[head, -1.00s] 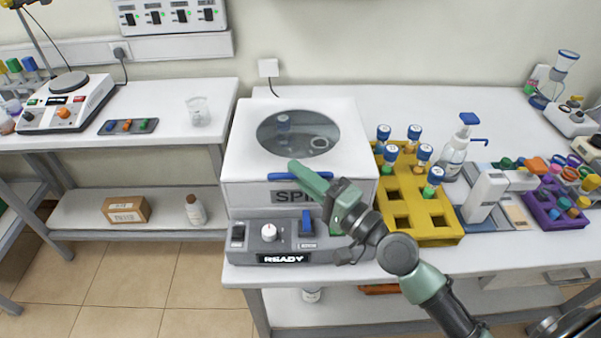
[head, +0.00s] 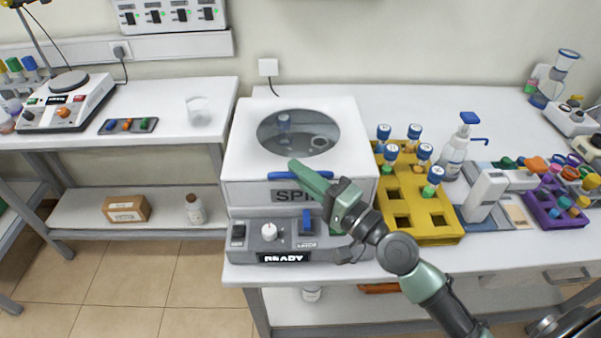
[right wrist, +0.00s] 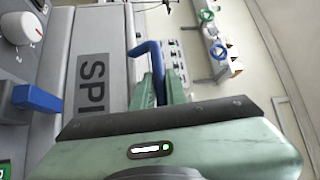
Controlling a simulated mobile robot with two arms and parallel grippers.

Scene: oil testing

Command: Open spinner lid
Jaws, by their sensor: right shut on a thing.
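The spinner (head: 235,195) is a white box on the right-hand table, with a grey front panel and a lit READY display. Its lid (head: 240,150) lies flat and closed, with a round window. A blue handle (head: 285,175) runs along the lid's front edge. The fingers hide part of the handle and of the SPI lettering in the head view. My left gripper is not in view.
A yellow rack (head: 434,229) with blue-capped tubes stands close to the spinner's right. A pump bottle (head: 454,152) and a purple rack (head: 545,212) are further right. A gap separates the left table (head: 165,140) from the spinner's table. The wall is behind.

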